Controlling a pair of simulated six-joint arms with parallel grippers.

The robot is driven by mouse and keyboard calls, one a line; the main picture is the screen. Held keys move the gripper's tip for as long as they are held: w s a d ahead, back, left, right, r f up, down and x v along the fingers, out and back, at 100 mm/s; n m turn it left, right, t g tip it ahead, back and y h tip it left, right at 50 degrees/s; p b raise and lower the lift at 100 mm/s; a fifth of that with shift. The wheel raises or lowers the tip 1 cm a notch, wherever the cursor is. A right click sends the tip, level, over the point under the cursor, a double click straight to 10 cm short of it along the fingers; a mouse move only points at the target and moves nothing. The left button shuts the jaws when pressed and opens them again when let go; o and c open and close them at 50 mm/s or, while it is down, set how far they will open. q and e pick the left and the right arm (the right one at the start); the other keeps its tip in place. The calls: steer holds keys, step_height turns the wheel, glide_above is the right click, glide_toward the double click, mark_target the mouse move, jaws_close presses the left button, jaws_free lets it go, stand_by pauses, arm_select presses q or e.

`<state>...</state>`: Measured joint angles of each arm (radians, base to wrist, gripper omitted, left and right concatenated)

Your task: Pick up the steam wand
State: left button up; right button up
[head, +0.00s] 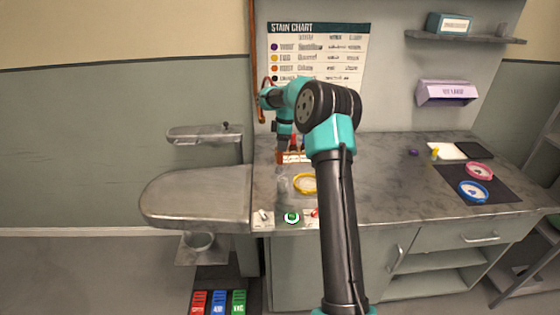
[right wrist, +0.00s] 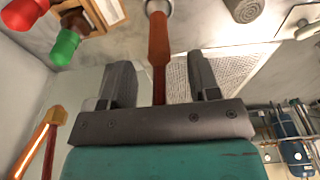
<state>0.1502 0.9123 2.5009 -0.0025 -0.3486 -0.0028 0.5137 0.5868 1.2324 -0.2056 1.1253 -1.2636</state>
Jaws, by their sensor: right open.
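My right gripper (head: 282,158) points down over the counter's left part in the head view; its fingers are hard to make out there. In the right wrist view my right gripper (right wrist: 160,70) is open. A slim orange-brown rod with a grey end (right wrist: 158,50) shows between its fingers. It may be the steam wand; I cannot tell whether the fingers touch it. An orange piece on a red-brown tube (right wrist: 42,138) shows at the lower left. In the head view a copper-brown hose or pipe (head: 254,50) runs down left of the chart. My left gripper is out of view.
A wooden rack (head: 293,158) stands near my gripper; red and green bottles (right wrist: 62,46) show close by in the wrist view. A yellow ring (head: 305,184) lies on the counter (head: 390,195). A grey ironing board (head: 200,195) is at left. The counter's middle is clear.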

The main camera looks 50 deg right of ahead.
mark_target(278, 163)
steer(key=shift+w+a+f, duration=0.1)
steer(key=shift+w+f, duration=0.05)
steer(key=shift+f, duration=1.15)
steer(key=shift+w+a+f, duration=0.1)
steer(key=shift+f, duration=1.2)
jaws_close()
